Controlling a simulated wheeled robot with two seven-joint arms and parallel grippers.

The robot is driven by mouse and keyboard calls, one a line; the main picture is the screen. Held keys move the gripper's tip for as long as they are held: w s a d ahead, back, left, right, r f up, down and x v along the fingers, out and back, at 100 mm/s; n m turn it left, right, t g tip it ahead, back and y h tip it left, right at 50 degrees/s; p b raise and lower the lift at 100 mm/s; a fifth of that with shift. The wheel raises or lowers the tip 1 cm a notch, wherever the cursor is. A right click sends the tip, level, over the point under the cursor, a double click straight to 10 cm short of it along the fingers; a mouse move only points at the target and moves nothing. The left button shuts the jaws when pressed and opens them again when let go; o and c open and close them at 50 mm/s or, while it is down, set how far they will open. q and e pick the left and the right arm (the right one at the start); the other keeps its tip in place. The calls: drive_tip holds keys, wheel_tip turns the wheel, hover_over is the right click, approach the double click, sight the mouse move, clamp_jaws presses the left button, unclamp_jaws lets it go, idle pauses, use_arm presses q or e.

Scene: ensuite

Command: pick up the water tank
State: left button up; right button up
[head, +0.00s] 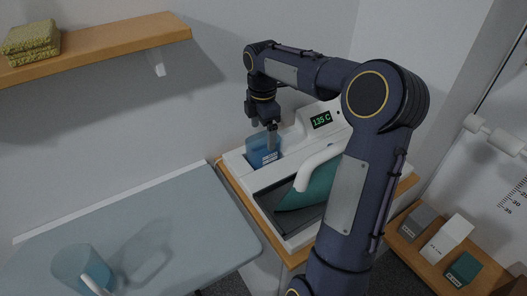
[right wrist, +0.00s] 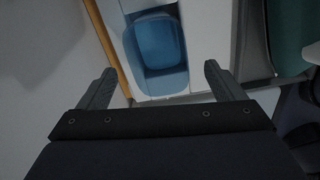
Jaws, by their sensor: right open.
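The water tank (head: 262,151) is a blue translucent box. It sits in a recess of the white steam-iron station (head: 235,160). In the right wrist view the tank (right wrist: 158,42) lies ahead of the fingers, seen from above. My right gripper (head: 264,130) hangs above the tank, fingers down. In the right wrist view the right gripper (right wrist: 156,85) is open with nothing between its fingers, and the tank lies between the lines of the two fingers. Whether the fingers touch the tank cannot be told. My left gripper is not in view.
A teal iron with a white handle (head: 318,167) rests on the station, right of the tank. An ironing board (head: 190,220) with a blue jug (head: 85,265) is at left. A wooden shelf (head: 110,42) with folded towels (head: 30,42) is upper left. Boxes (head: 447,238) stand at right.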

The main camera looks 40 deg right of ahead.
sight(262, 143)
wheel_tip(262, 143, down, 5)
drive_tip(key=shift+w+f, duration=0.1)
drive_tip(key=shift+f, duration=0.1)
drive_tip(key=shift+c, duration=0.3)
drive_tip(key=c, duration=1)
drive_tip(key=shift+c, duration=0.7)
drive_tip(key=shift+r, duration=0.15)
